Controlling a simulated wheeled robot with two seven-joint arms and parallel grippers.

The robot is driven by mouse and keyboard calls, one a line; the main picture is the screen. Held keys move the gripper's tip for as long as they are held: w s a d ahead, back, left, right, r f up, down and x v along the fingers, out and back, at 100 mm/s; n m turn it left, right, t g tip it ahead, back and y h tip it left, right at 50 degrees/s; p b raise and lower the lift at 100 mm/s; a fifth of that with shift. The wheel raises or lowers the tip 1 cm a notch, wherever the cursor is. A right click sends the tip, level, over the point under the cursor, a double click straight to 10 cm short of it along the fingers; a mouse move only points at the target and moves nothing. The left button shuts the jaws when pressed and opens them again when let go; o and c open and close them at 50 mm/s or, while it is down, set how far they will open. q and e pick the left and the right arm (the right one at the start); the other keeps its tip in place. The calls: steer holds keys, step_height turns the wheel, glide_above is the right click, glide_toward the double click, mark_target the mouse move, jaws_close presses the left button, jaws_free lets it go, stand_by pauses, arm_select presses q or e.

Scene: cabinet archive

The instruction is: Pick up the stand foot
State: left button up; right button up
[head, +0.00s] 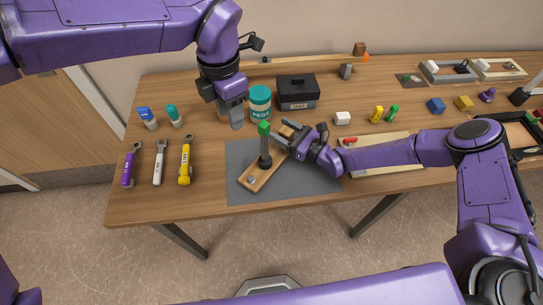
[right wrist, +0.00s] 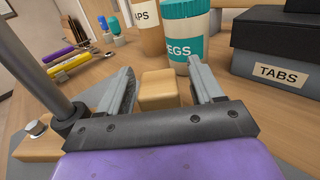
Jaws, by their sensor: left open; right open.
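A wooden board (head: 257,181) lies slanted on the grey mat. My right gripper (head: 279,133) is open at the board's far end. In the right wrist view a tan wooden block (right wrist: 158,89) sits between the open fingers (right wrist: 165,85), with gaps on both sides. I cannot tell whether this block is the stand foot or joined to the board. The post (right wrist: 45,75) and a bolt (right wrist: 37,128) show at left there. My left gripper (head: 234,116) is open and empty beside the teal-lidded jar.
The PEGS jar (head: 260,103) and black TABS box (head: 298,92) stand behind the mat (head: 310,182). Three tools, including a yellow one (head: 185,161), lie at left. Small coloured blocks (head: 377,114) and trays (head: 445,74) lie at right. The mat's front right is clear.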

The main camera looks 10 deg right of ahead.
steer(key=shift+d+r, duration=0.1)
jaws_close()
steer(key=shift+r, duration=0.25)
step_height(320, 180, up, 9)
steer(key=shift+s+r, duration=0.1)
steer(key=shift+f, duration=4.7)
steer(key=shift+f, duration=0.15)
steer(key=shift+o, duration=0.8)
jaws_free()
